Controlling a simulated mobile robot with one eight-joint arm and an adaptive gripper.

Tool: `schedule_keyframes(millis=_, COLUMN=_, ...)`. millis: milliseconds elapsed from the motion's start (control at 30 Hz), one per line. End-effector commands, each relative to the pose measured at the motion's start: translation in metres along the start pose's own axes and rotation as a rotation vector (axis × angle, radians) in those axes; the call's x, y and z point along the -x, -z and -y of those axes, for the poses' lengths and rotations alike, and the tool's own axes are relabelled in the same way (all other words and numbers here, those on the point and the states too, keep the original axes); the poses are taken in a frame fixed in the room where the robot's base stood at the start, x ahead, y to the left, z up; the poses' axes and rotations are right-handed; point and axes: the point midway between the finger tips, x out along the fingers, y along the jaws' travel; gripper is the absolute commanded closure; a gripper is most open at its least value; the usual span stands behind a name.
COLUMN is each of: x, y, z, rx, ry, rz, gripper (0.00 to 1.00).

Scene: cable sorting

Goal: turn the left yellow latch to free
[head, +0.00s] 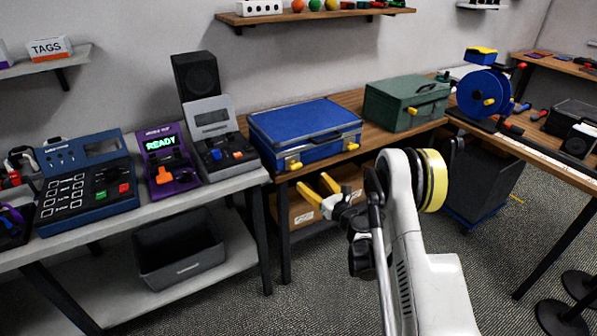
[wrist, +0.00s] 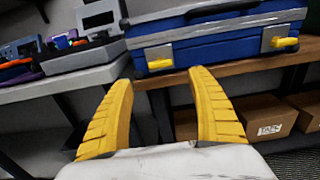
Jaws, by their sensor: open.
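The blue case (head: 305,120) lies shut on the wooden table, and its front also shows in the wrist view (wrist: 215,46). The left yellow latch (head: 295,166) is on the left of its front; in the wrist view the latch (wrist: 160,64) lies roughly sideways on a grey plate. The right yellow latch (head: 352,147) also shows in the wrist view (wrist: 285,42). My gripper (head: 316,183) is open and empty, in front of and below the case. In the wrist view its yellow fingers (wrist: 161,80) spread below the left latch, apart from it.
The wooden table's front edge (wrist: 240,69) runs just under the case. Cardboard boxes (wrist: 270,116) stand on the shelf below. A grey bench (head: 225,184) with devices is at left; a green case (head: 403,105) stands at right.

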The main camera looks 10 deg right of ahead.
Motion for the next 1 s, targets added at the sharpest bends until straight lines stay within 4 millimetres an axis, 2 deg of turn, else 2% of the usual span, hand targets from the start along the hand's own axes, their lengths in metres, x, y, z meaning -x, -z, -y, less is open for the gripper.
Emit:
schedule_keyframes(millis=167, x=-0.024, y=0.003, z=-0.001, rx=-0.003, ry=-0.001, rz=0.001, gripper=0.32)
schedule_keyframes(millis=400, x=-0.072, y=0.003, z=-0.001, rx=0.000, ry=-0.001, rz=0.000, gripper=0.32)
schedule_keyframes(millis=533, x=-0.092, y=0.002, z=-0.001, rx=0.000, ry=-0.002, rz=0.000, gripper=0.32)
schedule_keyframes(millis=700, x=-0.104, y=0.001, z=0.000, rx=0.001, ry=0.000, rz=0.000, gripper=0.32)
schedule_keyframes(millis=967, x=-0.106, y=-0.001, z=0.000, rx=0.001, ry=0.000, rz=0.000, gripper=0.32)
schedule_keyframes(millis=1000, x=-0.106, y=-0.001, z=0.000, rx=0.001, ry=0.000, rz=0.000, gripper=0.36)
